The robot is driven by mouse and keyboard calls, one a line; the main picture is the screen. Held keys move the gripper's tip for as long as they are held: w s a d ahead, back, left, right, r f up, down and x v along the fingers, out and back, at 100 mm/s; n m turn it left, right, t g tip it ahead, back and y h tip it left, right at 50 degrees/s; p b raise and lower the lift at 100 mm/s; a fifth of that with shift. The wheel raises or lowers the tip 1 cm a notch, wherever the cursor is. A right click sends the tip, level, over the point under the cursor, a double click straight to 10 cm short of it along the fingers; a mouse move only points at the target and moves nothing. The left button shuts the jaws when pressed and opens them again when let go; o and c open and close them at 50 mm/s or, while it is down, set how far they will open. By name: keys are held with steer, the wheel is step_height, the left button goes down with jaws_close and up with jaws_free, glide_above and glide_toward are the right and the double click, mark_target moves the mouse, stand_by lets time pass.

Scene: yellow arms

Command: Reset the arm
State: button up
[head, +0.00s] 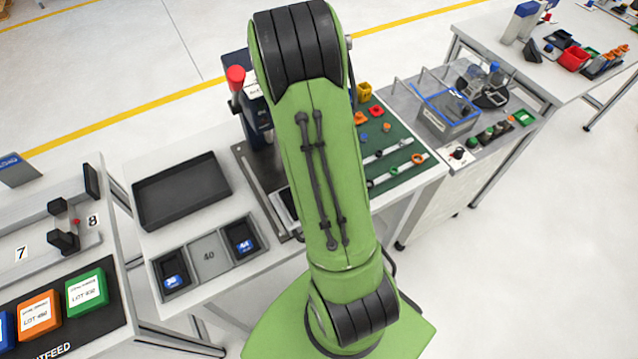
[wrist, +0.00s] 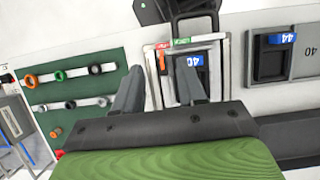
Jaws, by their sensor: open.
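My green arm (head: 325,170) rises through the middle of the head view, bent over the workbench. My gripper is hidden in the head view. In the wrist view my gripper (wrist: 160,72) shows two dark grey fingers spread apart with nothing held between them.
A press with a red knob (head: 236,75) stands left of my arm. A dark tray (head: 181,190) and a slotted tray (head: 209,256) lie on the bench. A green board (head: 405,150) with rings lies right of my arm. Open floor lies at right.

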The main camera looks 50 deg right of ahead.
steer(key=shift+r, duration=1.9)
